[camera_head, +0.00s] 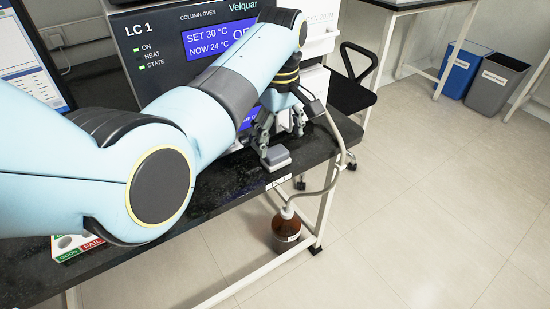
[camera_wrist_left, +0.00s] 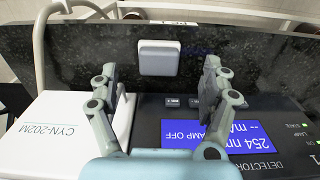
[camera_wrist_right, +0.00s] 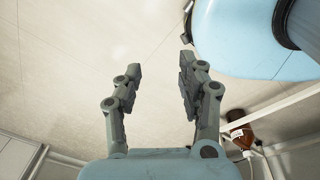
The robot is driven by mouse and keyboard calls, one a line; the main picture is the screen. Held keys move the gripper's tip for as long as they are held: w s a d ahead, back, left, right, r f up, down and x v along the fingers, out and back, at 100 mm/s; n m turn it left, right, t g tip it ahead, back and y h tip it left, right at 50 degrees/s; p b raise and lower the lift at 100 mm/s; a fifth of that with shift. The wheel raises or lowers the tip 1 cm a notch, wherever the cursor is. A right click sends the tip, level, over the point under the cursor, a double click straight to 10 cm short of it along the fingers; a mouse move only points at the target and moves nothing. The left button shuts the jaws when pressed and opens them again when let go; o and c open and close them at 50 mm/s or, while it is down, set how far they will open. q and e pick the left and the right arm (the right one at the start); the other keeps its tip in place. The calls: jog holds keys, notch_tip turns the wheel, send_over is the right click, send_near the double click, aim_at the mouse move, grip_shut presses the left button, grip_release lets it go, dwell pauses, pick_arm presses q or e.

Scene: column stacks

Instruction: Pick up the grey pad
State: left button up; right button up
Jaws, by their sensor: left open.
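The grey pad (camera_head: 276,158) is a small, rounded block lying on the black bench top, close to its front edge. It also shows in the left wrist view (camera_wrist_left: 159,58), ahead of and between my left fingers. My left gripper (camera_head: 280,128) is open and empty, just behind the pad in the head view. In the left wrist view my left gripper (camera_wrist_left: 160,82) has its fingers spread wider than the pad, with no contact visible. My right gripper (camera_wrist_right: 160,72) is open and empty in the right wrist view, with pale floor behind it.
The column oven (camera_head: 190,45) and a detector (camera_wrist_left: 250,135) stand behind the pad. A tube runs past the bench's front edge to a brown bottle (camera_head: 286,236) below. A green and red labelled box (camera_head: 75,246) is at left.

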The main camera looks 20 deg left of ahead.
aim_at(279, 155)
pick_arm(q)
notch_tip(279, 155, down, 6)
jog(key=shift+r+b, duration=0.15)
jog(key=shift+b, duration=0.4)
jog(key=c, duration=1.3)
jog(key=shift+o, duration=0.2)
jog(key=shift+r, duration=0.1)
